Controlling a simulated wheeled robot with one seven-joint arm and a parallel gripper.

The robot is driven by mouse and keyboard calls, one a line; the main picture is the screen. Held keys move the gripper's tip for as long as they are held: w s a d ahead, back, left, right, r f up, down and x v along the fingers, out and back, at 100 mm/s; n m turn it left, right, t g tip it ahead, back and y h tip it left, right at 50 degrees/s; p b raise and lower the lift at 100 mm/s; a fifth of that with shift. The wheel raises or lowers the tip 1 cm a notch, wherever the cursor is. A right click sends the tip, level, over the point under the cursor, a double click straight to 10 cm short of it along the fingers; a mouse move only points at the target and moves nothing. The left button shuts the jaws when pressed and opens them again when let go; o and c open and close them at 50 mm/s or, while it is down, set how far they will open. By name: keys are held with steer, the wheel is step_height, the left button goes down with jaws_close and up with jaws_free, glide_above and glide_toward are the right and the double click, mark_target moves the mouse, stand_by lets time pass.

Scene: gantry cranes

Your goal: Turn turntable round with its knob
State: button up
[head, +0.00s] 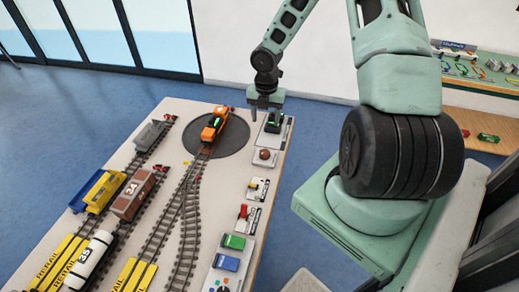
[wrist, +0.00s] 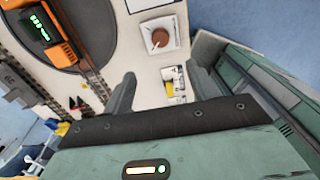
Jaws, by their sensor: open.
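The turntable (head: 236,138) is a dark round disc at the far end of the layout table, with an orange and black locomotive (head: 213,125) on its track. In the wrist view the turntable (wrist: 88,12) and locomotive (wrist: 60,38) are at upper left. A round brown knob (head: 264,154) sits on a small pale plate right of the turntable. The knob also shows in the wrist view (wrist: 160,39), ahead of the fingers. My gripper (head: 267,108) is open and empty, raised near the table's far right edge. Its two fingers (wrist: 163,86) are spread, apart from the knob.
A plate with a black and green device (head: 273,122) is beyond the knob. Nearer are plates with a yellow lever (head: 254,186), a red control (head: 243,212), and green and blue blocks. Tracks with wagons (head: 132,195) fill the left. A shelf (head: 470,122) stands at right.

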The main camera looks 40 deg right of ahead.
mark_target(265, 152)
step_height(265, 152, down, 16)
steer(key=shift+r, duration=0.15)
stand_by(0.3)
steer(key=c, duration=1)
